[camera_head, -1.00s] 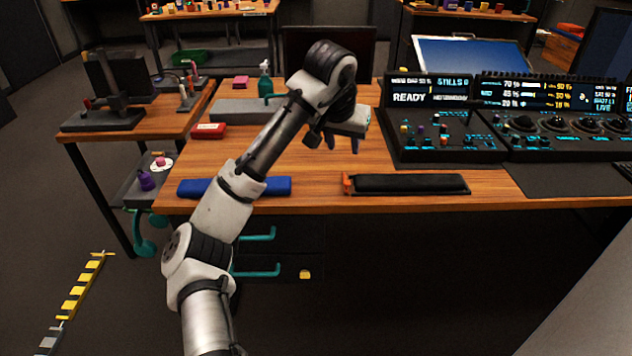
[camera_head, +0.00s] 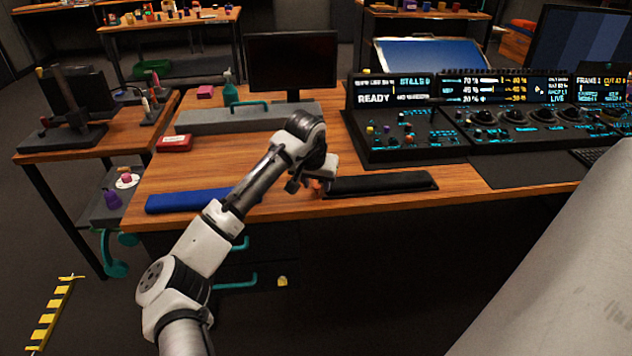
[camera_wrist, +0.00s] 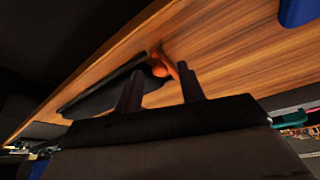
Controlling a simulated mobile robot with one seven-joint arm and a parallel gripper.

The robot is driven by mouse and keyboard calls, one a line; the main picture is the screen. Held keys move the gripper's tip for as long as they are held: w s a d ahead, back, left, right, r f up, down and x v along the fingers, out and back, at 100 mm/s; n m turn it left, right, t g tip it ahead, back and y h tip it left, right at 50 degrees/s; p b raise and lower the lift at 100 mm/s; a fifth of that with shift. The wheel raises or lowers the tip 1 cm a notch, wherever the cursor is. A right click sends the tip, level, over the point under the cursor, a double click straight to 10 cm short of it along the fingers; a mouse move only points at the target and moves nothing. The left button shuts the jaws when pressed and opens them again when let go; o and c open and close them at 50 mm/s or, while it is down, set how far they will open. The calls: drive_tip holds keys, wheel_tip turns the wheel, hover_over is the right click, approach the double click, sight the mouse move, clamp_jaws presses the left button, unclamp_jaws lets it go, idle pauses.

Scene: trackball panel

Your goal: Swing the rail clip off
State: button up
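The orange rail clip (camera_head: 317,185) sits at the left end of a long black padded rail (camera_head: 385,186) near the desk's front edge. In the head view my gripper covers most of the clip. In the wrist view the clip (camera_wrist: 160,66) shows in the gap between my fingertips, with the black rail (camera_wrist: 95,96) running off to the left. My gripper (camera_wrist: 161,72) is open, its two dark fingers apart on either side of the clip's line of sight. I cannot tell whether a finger touches the clip.
A blue bar (camera_head: 187,201) lies left of my arm along the front edge; it also shows in the wrist view (camera_wrist: 298,12). The control panel (camera_head: 415,133) stands behind the rail. A grey case (camera_head: 215,120) and red box (camera_head: 174,143) sit behind left. Bare wood lies between.

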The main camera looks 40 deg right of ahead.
clamp_jaws()
idle(0.3)
